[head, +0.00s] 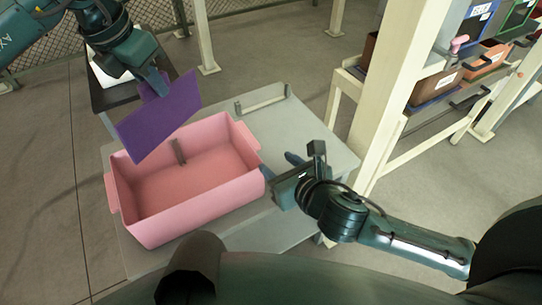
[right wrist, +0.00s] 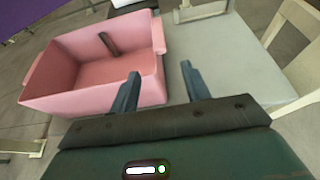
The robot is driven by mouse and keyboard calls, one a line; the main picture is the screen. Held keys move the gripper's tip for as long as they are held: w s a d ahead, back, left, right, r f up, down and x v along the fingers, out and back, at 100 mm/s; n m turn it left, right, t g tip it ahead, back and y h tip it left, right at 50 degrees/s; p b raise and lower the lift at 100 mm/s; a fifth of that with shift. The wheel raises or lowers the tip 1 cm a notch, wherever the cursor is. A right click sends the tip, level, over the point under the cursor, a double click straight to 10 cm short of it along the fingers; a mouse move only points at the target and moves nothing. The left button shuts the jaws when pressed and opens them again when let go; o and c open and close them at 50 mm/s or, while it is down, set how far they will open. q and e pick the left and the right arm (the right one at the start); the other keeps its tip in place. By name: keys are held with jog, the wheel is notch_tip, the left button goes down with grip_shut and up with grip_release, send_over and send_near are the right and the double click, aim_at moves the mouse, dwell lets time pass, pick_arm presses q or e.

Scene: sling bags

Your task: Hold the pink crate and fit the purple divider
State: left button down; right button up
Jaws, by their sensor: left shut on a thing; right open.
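The pink crate (head: 185,205) stands on a grey table, empty except for a dark upright slot piece (head: 179,151) on its far inner wall. It also shows in the right wrist view (right wrist: 65,98). My left gripper (head: 161,88) is shut on the purple divider (head: 158,118), which hangs tilted above the crate's far left corner, apart from it. A purple corner (right wrist: 18,18) shows in the right wrist view. My right gripper (head: 300,170) is open at the crate's right end, beside its right handle lip.
The grey table (head: 310,130) has free room right of the crate, with a low bracket (head: 262,99) at its far edge. A cream post (head: 400,90) and a shelf with coloured bins (head: 487,62) stand at the right. A dark stand (head: 115,97) is behind left.

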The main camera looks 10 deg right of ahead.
aim_at(257, 147)
jog(key=x, duration=1.1)
jog(key=shift+w, duration=0.15)
grip_shut()
dwell(0.4)
